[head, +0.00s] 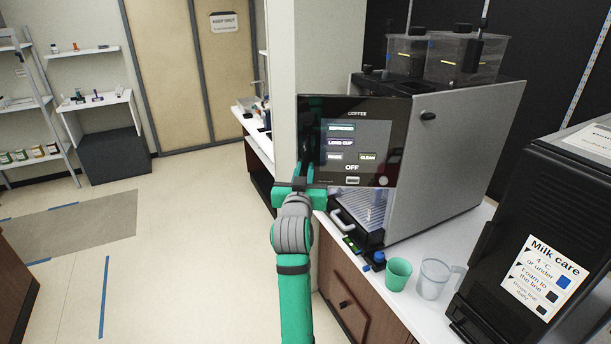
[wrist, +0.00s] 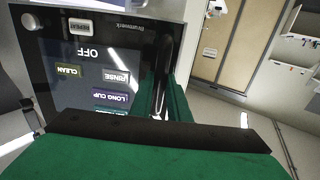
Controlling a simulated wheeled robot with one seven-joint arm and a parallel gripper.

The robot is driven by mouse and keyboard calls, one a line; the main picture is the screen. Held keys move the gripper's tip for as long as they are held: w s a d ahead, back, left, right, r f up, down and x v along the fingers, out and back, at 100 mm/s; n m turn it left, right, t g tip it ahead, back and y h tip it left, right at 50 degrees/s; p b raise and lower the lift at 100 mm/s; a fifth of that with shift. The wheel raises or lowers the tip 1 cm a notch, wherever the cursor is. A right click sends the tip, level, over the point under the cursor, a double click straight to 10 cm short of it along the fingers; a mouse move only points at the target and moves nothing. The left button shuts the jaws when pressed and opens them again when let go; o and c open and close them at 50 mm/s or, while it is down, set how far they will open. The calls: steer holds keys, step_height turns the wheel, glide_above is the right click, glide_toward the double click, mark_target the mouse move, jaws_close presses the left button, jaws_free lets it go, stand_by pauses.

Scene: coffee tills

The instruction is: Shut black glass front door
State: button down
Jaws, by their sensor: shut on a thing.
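The black glass front door (head: 368,135) of the coffee machine carries a touch panel with COFFEE and OFF on it. In the head view it stands ajar, its left edge swung out from the grey machine body (head: 460,150). Its dark upright handle (wrist: 163,50) is by the free edge in the wrist view. My gripper (head: 302,178) is at the lower left of the door, and its green fingers (wrist: 165,98) are shut on the handle. The exact contact is partly hidden by the fingers.
A drip tray (head: 362,206) sits below the door. A green cup (head: 398,274), a clear jug (head: 434,279) and a black milk unit (head: 545,220) stand to the right on the white counter (head: 415,308). A pale pillar (head: 323,50) rises behind. Open floor lies left.

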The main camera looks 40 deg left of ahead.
steer(key=shift+a+x, duration=0.2)
steer(key=shift+x, duration=1.5)
steer(key=shift+s, duration=0.25)
steer(key=c, duration=1.7)
jaws_free()
steer(key=shift+o, duration=0.4)
steer(key=shift+w, duration=0.15)
steer(key=shift+s, duration=0.35)
steer(key=v, duration=1)
steer(key=shift+d, duration=0.2)
